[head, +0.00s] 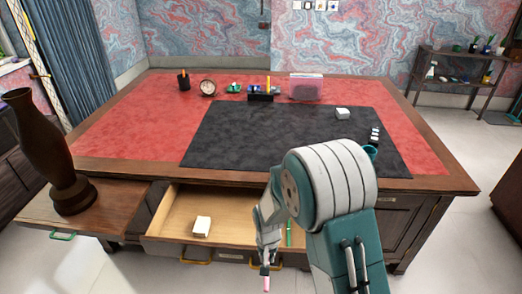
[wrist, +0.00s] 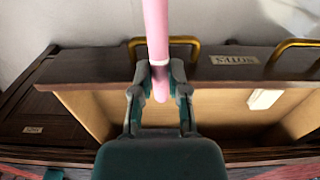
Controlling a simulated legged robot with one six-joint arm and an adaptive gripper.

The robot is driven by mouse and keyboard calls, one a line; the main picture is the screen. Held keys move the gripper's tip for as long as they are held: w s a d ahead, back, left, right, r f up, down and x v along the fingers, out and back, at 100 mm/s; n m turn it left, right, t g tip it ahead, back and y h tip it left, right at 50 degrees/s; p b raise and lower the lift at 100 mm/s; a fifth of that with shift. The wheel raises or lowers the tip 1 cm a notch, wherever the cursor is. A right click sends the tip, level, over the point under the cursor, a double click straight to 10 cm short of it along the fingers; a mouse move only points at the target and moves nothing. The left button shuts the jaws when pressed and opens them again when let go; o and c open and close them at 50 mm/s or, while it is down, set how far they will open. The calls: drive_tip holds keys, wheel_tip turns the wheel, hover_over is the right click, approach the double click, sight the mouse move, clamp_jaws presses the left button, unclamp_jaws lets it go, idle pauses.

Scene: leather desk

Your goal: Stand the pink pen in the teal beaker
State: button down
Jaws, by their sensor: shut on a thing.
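The pink pen (wrist: 157,30) is in my gripper (wrist: 160,78), which is shut on it. In the wrist view the pen runs from the jaws up past the top edge, so its far end is out of that view. In the head view my gripper (head: 265,268) is low, in front of the open drawer, with a short piece of the pink pen (head: 266,284) showing below it. The teal beaker (head: 371,151) stands near the front right of the desk, partly hidden behind my arm. My gripper is well apart from it, lower and to the left.
The open drawer (head: 178,213) holds a white block (head: 202,227) and a green stick-like thing (head: 289,236). A dark vase (head: 40,150) stands at left. A black-and-white object (head: 375,135) is behind the beaker. The black mat (head: 260,135) is mostly clear.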

drive_tip(key=w+d+r, duration=0.2)
drive_tip(key=w+d, duration=0.1)
drive_tip(key=d, duration=0.4)
drive_tip(key=w+d+r, duration=0.2)
drive_tip(key=w+d, duration=0.2)
drive_tip(key=d, duration=0.2)
drive_tip(key=shift+w+d+n, duration=0.2)
drive_tip(key=shift+d+n, duration=0.1)
drive_tip(key=shift+d, duration=0.1)
